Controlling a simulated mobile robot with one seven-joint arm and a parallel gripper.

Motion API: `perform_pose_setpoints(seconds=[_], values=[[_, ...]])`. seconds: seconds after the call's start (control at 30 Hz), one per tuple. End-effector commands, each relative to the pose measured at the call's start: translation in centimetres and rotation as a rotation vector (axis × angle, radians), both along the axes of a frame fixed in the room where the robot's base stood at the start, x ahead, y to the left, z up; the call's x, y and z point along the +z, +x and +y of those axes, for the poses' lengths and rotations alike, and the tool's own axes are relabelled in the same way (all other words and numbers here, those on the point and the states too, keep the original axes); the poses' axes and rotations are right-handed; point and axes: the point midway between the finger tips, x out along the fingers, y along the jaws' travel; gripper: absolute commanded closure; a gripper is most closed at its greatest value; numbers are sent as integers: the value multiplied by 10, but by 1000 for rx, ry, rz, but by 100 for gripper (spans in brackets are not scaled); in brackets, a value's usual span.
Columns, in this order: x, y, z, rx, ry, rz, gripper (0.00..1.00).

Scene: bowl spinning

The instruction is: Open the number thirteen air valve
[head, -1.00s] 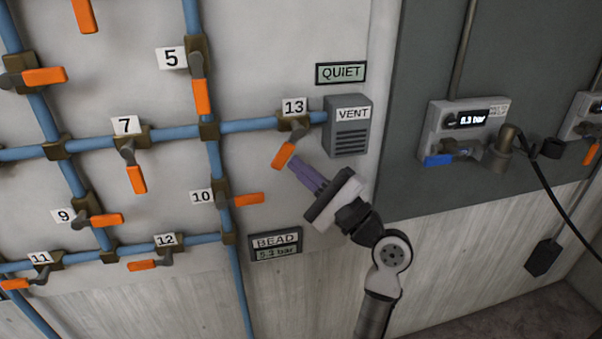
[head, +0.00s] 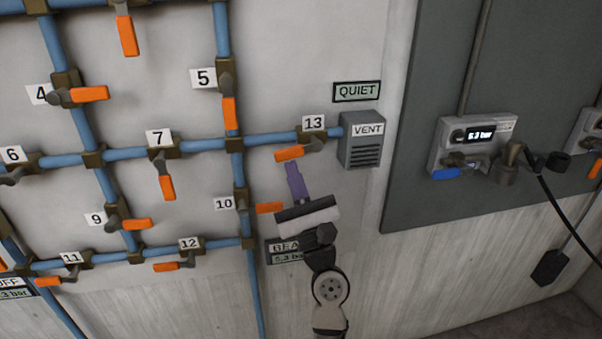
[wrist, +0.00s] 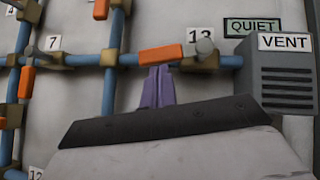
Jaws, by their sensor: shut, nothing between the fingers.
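The number thirteen valve (head: 311,134) sits on the blue pipe just left of the vent box. Its orange handle (head: 289,153) points left and lies nearly along the pipe, tilted slightly down. The handle also shows in the wrist view (wrist: 160,54), with the "13" label (wrist: 197,36) partly hidden behind the valve. My gripper (head: 294,170), with purple fingers, is shut and empty just below the handle. In the wrist view its fingertips (wrist: 158,72) reach up to the handle's lower edge; I cannot tell whether they touch it.
The grey vent box (head: 361,140) stands right of the valve, under a "QUIET" sign (head: 357,92). Valve 10's orange handle (head: 269,208) is close to my gripper's left. My wrist partly covers the "BEAD" display (head: 285,248). A gauge panel (head: 474,143) is further right.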

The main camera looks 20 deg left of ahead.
Motion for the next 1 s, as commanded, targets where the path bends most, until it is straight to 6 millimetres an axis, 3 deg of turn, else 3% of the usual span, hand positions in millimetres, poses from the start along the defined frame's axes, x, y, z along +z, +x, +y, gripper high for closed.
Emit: perform_pose_setpoints(seconds=[1.0], values=[[10, -5, 8, 1, -3, -4, 100]])
